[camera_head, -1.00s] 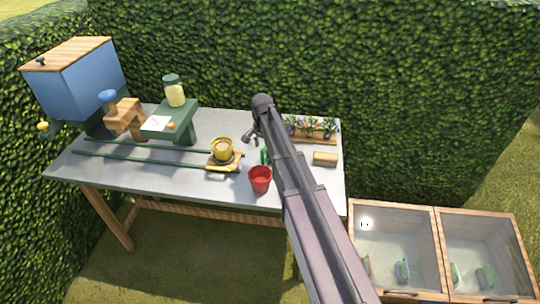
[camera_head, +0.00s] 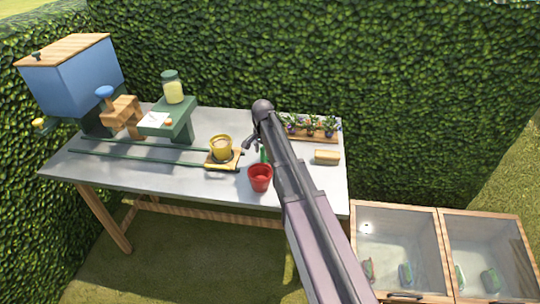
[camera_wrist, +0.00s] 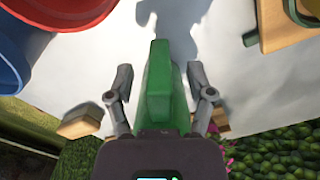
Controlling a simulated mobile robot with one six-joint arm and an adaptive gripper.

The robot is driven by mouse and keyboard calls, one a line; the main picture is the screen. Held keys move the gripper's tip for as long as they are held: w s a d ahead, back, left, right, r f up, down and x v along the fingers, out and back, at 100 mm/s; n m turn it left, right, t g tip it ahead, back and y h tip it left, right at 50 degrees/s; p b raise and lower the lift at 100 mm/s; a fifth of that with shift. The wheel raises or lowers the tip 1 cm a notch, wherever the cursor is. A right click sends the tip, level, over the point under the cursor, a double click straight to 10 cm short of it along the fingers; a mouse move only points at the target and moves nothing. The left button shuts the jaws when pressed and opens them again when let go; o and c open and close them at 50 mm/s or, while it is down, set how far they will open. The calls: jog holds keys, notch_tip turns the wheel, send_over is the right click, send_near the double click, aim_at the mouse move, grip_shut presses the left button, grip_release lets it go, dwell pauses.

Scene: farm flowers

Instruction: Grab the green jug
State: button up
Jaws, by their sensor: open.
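The green jug (camera_wrist: 158,95) is in the middle of the wrist view, between the two fingers of my gripper (camera_wrist: 161,84). The fingers are apart, with a gap on each side of the jug. The jug's lower part in that view is hidden by my gripper's body. In the head view only a thin green piece of the jug (camera_head: 264,154) shows beside my arm, which hides the rest. My gripper (camera_head: 249,144) is over the right part of the table there, partly hidden.
A red pot (camera_head: 260,177) stands close in front of the jug. A yellow pot (camera_head: 220,148) stands to the left on a small board. A planter with flowers (camera_head: 318,134) and a wooden block (camera_head: 327,157) are to the right. The table (camera_head: 140,176) is bare at front left.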

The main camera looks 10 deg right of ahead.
jog(key=shift+f+b, duration=0.3)
jog(key=shift+f, duration=0.25)
jog(key=shift+c, duration=0.2)
grip_shut()
